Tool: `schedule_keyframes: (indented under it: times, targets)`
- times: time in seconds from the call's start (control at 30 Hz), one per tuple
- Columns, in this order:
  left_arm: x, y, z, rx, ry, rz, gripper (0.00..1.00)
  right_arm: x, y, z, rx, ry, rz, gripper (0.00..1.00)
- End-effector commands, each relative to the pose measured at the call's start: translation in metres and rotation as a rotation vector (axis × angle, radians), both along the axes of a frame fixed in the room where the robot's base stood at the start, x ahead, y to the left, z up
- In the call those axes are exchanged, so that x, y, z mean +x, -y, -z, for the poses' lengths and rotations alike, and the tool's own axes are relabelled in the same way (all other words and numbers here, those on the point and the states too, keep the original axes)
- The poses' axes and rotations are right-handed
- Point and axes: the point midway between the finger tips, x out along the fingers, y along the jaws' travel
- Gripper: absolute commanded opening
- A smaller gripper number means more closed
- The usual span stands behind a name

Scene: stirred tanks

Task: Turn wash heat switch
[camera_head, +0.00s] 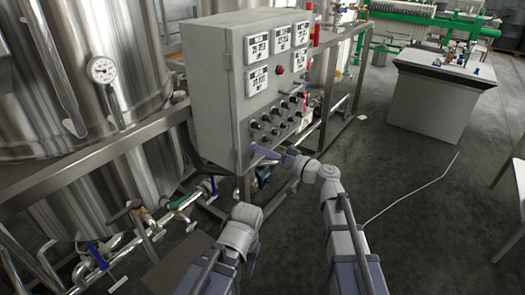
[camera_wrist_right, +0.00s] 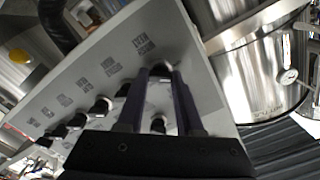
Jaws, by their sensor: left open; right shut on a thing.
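The grey control box (camera_head: 268,90) has rows of black rotary switches (camera_head: 276,132) low on its front face. My right gripper (camera_head: 256,149) is at the lower left corner of this panel.
Steel tanks (camera_head: 95,70) stand left of the box, with pipes and valves (camera_head: 125,235) below them. Numeric displays (camera_head: 257,49) and a red button (camera_head: 280,70) sit above the switches. A grey bench (camera_head: 435,95) stands at the back right. The floor between is mostly clear.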

Motion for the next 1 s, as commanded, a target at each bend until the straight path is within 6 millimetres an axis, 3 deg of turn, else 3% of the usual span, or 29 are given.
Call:
schedule_keyframes:
  times: [0.5,1.0]
  targets:
    - [0.0000,0.0000,0.0005,0.000,0.000,0.000,0.50,0.0005,0.0006,0.0005,0.230,-0.317,0.001,0.00]
    - [0.0000,0.0000,0.0007,0.000,0.000,0.000,0.50,0.0006,0.0007,0.0009,0.330,-0.455,0.001,0.00]
